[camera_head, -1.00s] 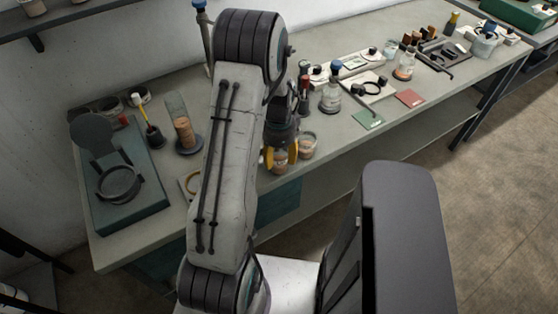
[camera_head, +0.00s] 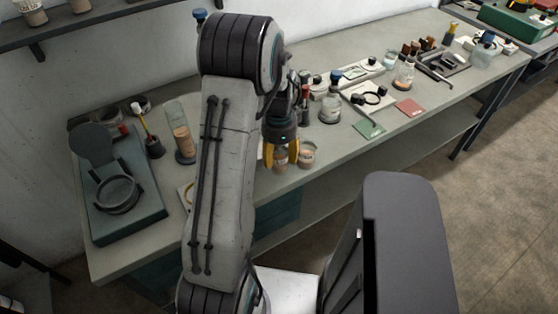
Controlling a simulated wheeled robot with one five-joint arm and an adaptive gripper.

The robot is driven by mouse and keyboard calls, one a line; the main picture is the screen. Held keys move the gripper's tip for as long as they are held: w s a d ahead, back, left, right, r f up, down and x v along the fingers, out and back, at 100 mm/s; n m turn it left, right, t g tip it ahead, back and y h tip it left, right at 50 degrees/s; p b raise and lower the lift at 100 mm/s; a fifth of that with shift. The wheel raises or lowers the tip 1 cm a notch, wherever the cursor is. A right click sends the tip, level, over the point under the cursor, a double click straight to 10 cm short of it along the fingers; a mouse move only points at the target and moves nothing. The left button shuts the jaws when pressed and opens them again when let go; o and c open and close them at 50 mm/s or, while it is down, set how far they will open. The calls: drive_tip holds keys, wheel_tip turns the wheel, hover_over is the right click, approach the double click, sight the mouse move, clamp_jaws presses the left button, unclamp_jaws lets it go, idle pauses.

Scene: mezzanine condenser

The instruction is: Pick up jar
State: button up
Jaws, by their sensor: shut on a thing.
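My gripper (camera_head: 281,153) hangs near the front edge of the workbench (camera_head: 130,262), pointing down, with its yellow fingers on either side of a small jar. It is shut on this jar (camera_head: 280,162), which has pinkish-brown contents and is partly hidden by the fingers. Whether the jar touches the bench or is just above it, I cannot tell. A second small open jar (camera_head: 308,156) with similar contents stands close on the right of the gripper.
A green device with a round plate (camera_head: 118,195) sits at the bench's left end. A tall glass cylinder (camera_head: 181,140) stands left of my arm. A shelf (camera_head: 60,25) is above left.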

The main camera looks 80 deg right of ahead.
drive_tip(key=shift+r+b, duration=0.4)
drive_tip(key=shift+r, duration=1.85)
